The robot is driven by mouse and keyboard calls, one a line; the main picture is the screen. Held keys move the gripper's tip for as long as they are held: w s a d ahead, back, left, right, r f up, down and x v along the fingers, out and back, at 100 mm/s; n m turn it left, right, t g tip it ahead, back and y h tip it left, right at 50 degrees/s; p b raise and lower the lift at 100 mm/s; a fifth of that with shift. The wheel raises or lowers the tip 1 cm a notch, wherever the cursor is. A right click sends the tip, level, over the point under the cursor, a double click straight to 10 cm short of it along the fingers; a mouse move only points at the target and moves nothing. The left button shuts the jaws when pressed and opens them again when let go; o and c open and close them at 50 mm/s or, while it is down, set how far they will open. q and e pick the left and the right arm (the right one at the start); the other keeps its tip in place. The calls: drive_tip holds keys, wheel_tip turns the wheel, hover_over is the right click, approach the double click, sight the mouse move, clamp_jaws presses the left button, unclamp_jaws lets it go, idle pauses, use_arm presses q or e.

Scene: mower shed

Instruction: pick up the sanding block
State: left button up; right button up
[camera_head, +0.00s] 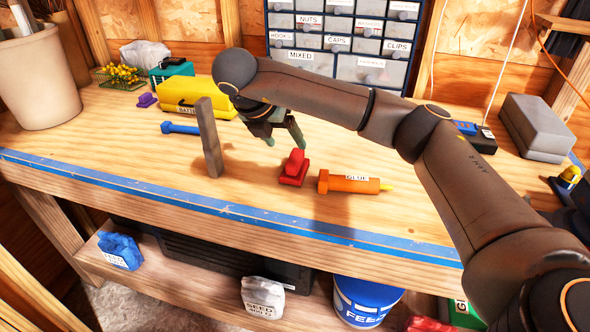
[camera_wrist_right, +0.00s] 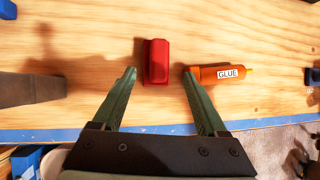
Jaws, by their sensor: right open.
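The red sanding block (camera_head: 293,169), a flat base with a raised grip, lies on the workbench (camera_head: 120,175) near its front edge. In the right wrist view the sanding block (camera_wrist_right: 156,62) appears ahead of and between the fingertips. My right gripper (camera_head: 286,144) is open and empty, with its fingers above and just behind the block. In the right wrist view the fingers of the right gripper (camera_wrist_right: 160,74) stand apart on either side of the block's near end; I see no contact. My left gripper is not in view.
An orange glue tube (camera_head: 348,183) lies close to the block's right. A grey-brown upright post (camera_head: 208,138) stands to its left. Behind are a blue bolt-like tool (camera_head: 180,128), a yellow case (camera_head: 195,95) and a drawer cabinet (camera_head: 340,38). The bench front left is clear.

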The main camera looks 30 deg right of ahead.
sight(294, 157)
drive_tip(key=p+x, duration=0.1)
drive_tip(key=x, duration=0.6)
drive_tip(key=shift+f, duration=0.15)
drive_tip(key=shift+c, duration=0.3)
drive_tip(key=shift+a, duration=0.1)
clamp_jaws()
